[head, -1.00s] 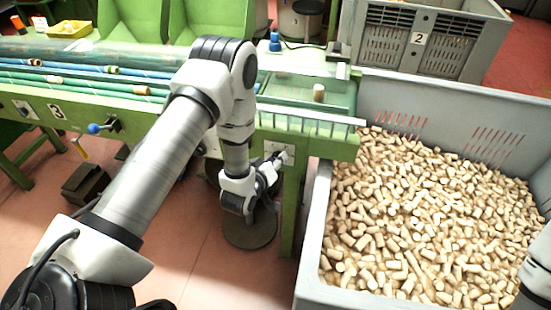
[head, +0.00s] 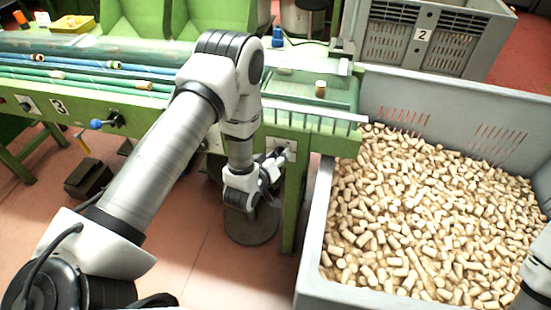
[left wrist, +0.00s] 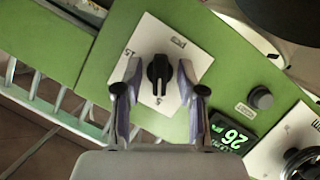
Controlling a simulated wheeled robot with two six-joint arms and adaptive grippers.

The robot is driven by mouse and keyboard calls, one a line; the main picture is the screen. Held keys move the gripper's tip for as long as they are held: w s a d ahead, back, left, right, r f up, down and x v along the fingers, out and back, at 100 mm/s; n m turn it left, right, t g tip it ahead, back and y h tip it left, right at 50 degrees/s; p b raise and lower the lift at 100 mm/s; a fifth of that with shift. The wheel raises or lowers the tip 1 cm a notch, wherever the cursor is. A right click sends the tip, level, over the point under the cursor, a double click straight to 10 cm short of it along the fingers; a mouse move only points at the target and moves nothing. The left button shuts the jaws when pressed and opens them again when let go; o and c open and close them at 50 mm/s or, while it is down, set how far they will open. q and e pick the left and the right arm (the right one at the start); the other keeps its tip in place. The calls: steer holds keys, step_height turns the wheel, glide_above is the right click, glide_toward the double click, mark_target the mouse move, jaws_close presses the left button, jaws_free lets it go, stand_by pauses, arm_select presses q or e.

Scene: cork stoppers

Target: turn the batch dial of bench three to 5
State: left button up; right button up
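The batch dial (left wrist: 158,72) is a black knob on a white square plate (left wrist: 150,40) set in a green panel, seen in the left wrist view. The plate carries a 15 at the left and a 5 below the knob. The knob lies roughly along the picture's vertical; which end points is too small to tell. My left gripper (left wrist: 159,72) is open, one finger on each side of the knob, with gaps showing. In the head view my left gripper (head: 272,165) is at the green bench's (head: 312,142) front face. My right gripper is out of view.
In the left wrist view a grey button (left wrist: 260,97), a green display (left wrist: 232,135) reading 26 and another black dial (left wrist: 303,164) lie right of the plate. In the head view a grey crate (head: 312,240) full of corks stands close to the right.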

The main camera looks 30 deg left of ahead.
arm_select(q)
steer(key=v, duration=1.1)
steer(key=shift+s+r, duration=0.15)
steer(key=shift+s, duration=0.25)
steer(key=s+d+f+m+g+h, duration=0.1)
steer(key=s+d+f+m+g, duration=0.2)
steer(key=s+f+g, duration=0.55)
steer(key=s+f+m+g, duration=0.3)
steer(key=s+f+g, duration=0.2)
steer(key=s, duration=0.8)
step_height(320, 180, down, 2)
steer(key=shift+f+m+g, duration=0.15)
steer(key=shift+m+g, duration=0.15)
steer(key=shift+g, duration=0.05)
